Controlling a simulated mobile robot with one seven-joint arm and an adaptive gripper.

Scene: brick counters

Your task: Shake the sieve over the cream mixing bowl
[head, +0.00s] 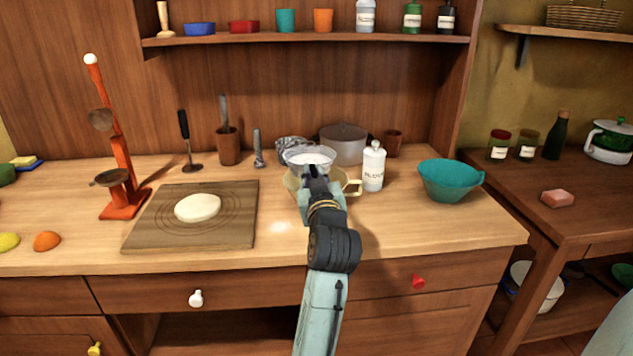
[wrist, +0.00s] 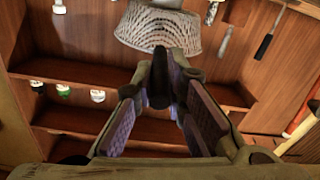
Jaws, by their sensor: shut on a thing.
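My gripper (head: 315,178) is shut on the dark handle of the sieve (head: 309,155). The sieve has a pale rim and white powder inside. In the head view it is held level over the cream mixing bowl (head: 291,184), apparently above its rim. The bowl stands on the counter and is partly hidden by my arm and the sieve; a handle shows at its right. In the wrist view the mesh sieve (wrist: 158,30) is beyond my gripper (wrist: 163,88), with the handle between the fingers. The bowl's inside is hidden.
A white bottle (head: 373,166) stands close right of the bowl, with a grey pot (head: 343,143) behind. A teal bowl (head: 451,180) is farther right. A wooden board (head: 150,228) with dough (head: 198,207) lies left. The front counter is clear.

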